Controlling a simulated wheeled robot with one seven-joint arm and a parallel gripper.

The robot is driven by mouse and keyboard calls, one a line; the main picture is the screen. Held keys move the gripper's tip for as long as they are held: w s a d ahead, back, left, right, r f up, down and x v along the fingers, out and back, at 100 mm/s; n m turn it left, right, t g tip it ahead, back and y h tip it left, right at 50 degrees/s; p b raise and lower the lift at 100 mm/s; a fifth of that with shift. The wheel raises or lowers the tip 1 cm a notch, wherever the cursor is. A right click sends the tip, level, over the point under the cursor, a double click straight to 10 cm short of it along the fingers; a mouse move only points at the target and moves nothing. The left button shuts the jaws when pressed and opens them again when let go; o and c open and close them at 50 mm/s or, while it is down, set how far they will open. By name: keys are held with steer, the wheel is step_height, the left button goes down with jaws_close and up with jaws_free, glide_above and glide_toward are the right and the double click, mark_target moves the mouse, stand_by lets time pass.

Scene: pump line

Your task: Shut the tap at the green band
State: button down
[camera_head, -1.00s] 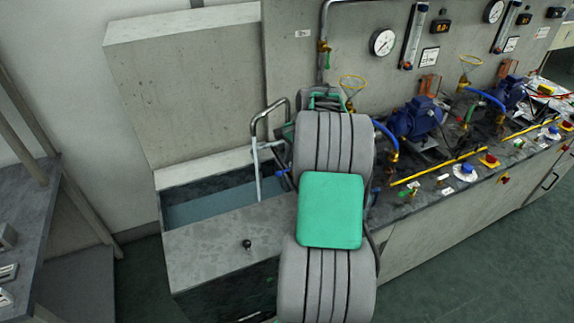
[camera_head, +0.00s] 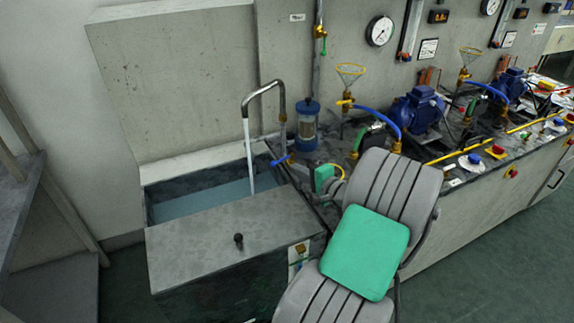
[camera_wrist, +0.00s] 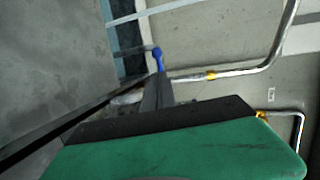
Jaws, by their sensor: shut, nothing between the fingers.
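A bent metal spout (camera_head: 264,88) runs a stream of water (camera_head: 249,155) into the basin. Low on its pipe is a tap with a blue lever (camera_head: 281,160); the lever also shows in the wrist view (camera_wrist: 158,60). A yellow ring (camera_wrist: 211,76) circles the pipe. I cannot make out a green band on it. A wall pipe farther back has a brass valve (camera_head: 320,32) with a green handle. My gripper's fingers (camera_wrist: 157,92) are shut and empty, pointing towards the blue lever; I cannot tell whether they touch it. My gripper's green body (camera_head: 323,177) is right of the tap.
The basin (camera_head: 160,225) has a flat cover with a dark knob (camera_head: 238,240). A blue-capped clear cylinder (camera_head: 307,125) stands behind my gripper. Blue pumps (camera_head: 417,108), hoses and a brass funnel (camera_head: 350,75) crowd the bench to the right.

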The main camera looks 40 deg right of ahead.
mark_target(280, 161)
steer(key=w, duration=0.2)
steer(key=w+f, duration=0.1)
steer(key=w, duration=0.2)
steer(key=shift+w+d, duration=0.1)
steer(key=shift+w, duration=0.05)
steer(key=shift+w+f, duration=0.1)
steer(key=shift+w, duration=0.6)
steer(key=shift+w+a+r, duration=0.1)
steer(key=shift+a+r, duration=0.15)
